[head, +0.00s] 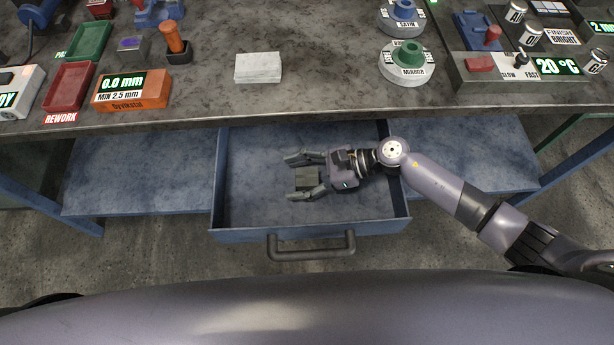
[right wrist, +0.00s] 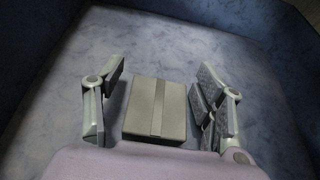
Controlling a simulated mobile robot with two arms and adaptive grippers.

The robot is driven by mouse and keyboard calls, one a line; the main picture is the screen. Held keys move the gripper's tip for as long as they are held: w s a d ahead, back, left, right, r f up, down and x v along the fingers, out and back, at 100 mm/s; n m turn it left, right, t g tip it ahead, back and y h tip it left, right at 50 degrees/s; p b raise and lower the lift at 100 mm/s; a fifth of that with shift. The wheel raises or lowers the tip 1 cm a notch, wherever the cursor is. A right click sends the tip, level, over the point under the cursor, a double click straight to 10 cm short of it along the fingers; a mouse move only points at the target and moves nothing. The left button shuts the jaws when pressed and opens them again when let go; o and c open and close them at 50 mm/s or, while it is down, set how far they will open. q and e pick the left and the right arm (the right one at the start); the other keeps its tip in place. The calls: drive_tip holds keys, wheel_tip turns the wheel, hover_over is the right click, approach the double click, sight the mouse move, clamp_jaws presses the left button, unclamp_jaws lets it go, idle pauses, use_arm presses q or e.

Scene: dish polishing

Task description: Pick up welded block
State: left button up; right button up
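The welded block (head: 307,178) is a small grey-green block in the open blue drawer (head: 399,207). In the right wrist view the block (right wrist: 157,108) shows a lengthwise seam band on its top. My right gripper (head: 296,176) reaches into the drawer from the right, with its fingers pointing left in the head view. In the right wrist view my right gripper (right wrist: 160,85) is open, one finger on each side of the block. A gap shows on both sides, so the fingers do not appear to touch it. My left gripper is not in view.
The workbench top (head: 330,98) lies above and behind the drawer. A white block (head: 258,67), an orange gauge (head: 132,90), a red tray (head: 69,87) and a mirror-labelled dial (head: 407,70) stand on it. The drawer's handle (head: 311,250) faces me. The drawer floor is otherwise clear.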

drive_tip(key=shift+r, duration=0.1)
clamp_jaws()
idle(0.5)
